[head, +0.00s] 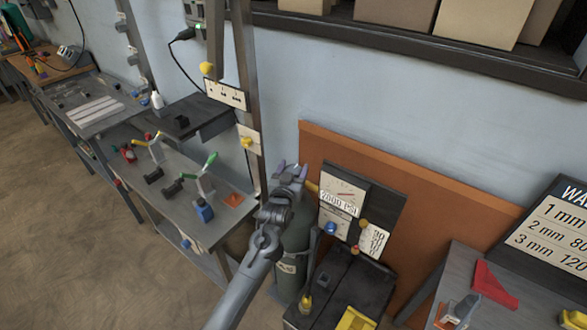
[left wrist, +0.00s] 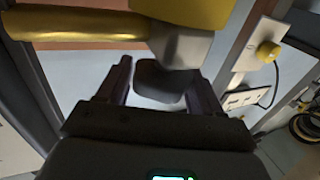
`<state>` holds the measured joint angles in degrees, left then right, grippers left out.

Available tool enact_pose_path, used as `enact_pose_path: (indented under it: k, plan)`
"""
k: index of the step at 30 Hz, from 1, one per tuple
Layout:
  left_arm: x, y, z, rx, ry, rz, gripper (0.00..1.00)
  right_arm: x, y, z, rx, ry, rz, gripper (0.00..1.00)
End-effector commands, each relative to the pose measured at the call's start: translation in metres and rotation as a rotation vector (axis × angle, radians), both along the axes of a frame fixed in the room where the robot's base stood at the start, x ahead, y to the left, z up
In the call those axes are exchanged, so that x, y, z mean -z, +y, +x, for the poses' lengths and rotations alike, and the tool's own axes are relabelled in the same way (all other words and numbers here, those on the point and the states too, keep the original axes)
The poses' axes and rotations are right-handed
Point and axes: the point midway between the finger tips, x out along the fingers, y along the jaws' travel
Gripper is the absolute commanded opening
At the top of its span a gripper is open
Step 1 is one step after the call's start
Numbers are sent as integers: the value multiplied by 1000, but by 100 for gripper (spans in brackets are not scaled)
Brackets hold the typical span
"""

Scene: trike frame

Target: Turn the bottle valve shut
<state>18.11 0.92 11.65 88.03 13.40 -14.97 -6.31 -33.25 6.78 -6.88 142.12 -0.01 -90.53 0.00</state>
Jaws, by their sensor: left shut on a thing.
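The gas bottle (head: 292,250) is a grey-green cylinder standing upright left of the welder. My left gripper (head: 291,172) is at the top of the bottle and hides most of the valve in the head view. In the left wrist view the valve is a dark rounded knob (left wrist: 160,82) on a grey stem below a yellow brass body (left wrist: 190,10). A brass pipe (left wrist: 75,24) runs left from it. My left gripper (left wrist: 158,88) is shut on the knob, one finger on each side. My right gripper is not in view.
A gauge panel reading 2000 PSI (head: 342,197) stands just right of the gripper, above the dark welder (head: 345,285). An orange board (head: 420,215) is behind. A grey workbench (head: 165,200) with clamps and small parts is at left. Open floor (head: 80,250) lies front left.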

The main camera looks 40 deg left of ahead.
Motion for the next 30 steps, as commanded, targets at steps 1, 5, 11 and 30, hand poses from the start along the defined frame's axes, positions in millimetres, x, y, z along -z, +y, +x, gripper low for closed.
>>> enact_pose_path:
  k: [1,5,11,30]
  plan:
    - [0,0,0,0,-1,0,35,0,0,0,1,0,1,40]
    - [0,0,0,-1,-1,0,75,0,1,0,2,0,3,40]
    - [0,0,0,-1,-1,0,85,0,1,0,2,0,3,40]
    - [-1,-25,-57,-1,1,0,85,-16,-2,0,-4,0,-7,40]
